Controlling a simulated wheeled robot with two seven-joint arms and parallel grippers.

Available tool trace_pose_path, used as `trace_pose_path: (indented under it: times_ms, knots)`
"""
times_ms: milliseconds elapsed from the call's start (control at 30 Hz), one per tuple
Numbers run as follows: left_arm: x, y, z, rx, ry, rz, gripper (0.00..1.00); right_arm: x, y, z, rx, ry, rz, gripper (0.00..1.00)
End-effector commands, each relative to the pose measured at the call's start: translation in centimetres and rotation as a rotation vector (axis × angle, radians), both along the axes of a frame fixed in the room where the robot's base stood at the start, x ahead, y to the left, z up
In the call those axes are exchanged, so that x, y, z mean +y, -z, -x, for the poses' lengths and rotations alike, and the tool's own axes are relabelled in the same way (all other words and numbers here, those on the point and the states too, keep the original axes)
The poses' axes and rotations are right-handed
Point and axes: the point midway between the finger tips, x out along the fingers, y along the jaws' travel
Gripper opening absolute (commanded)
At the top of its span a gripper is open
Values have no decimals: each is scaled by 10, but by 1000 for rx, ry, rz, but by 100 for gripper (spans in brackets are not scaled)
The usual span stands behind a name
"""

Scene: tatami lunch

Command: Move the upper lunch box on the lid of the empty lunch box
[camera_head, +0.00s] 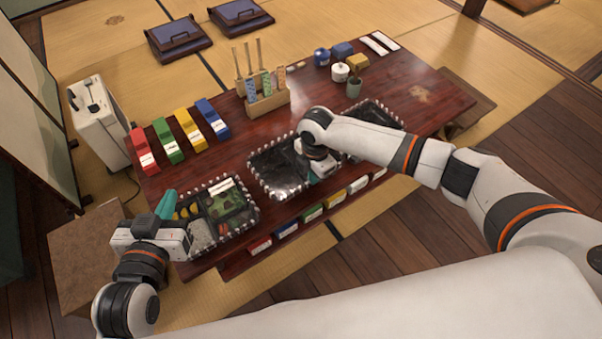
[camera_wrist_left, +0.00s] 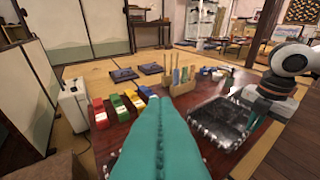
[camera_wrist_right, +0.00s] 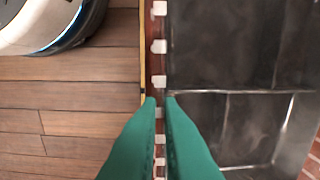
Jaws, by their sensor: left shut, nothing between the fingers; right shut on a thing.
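A food-filled black lunch box (camera_head: 250,213) with a checkered rim stands at the table's front left. An empty black lunch box (camera_head: 277,172) with dividers is in the middle; it also shows in the left wrist view (camera_wrist_left: 222,122) and, close up, in the right wrist view (camera_wrist_right: 215,65). My right gripper (camera_head: 314,179) is shut on this middle box's front rim, near its right end; its green fingers (camera_wrist_right: 162,100) straddle the rim. A third dark box or lid (camera_head: 374,112) lies to the right, partly behind my right arm. My left gripper (camera_head: 167,203) is shut and empty beside the filled box's left side.
Red (camera_head: 143,150), green, yellow and blue packs line the table's left back. A wooden holder (camera_head: 266,103) with patterned sticks stands behind the middle box. Cups and small containers (camera_head: 340,71) sit at the back right. Several small labelled packs (camera_head: 313,213) line the front edge.

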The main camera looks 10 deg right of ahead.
Motion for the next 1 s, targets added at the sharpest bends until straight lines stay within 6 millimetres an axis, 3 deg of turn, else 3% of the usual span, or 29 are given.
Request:
trace_pose_path:
  times_ms: [1000]
  knots:
    - [12,33,22,239,-17,-57,0,0,-9,0,-1,0,0,0]
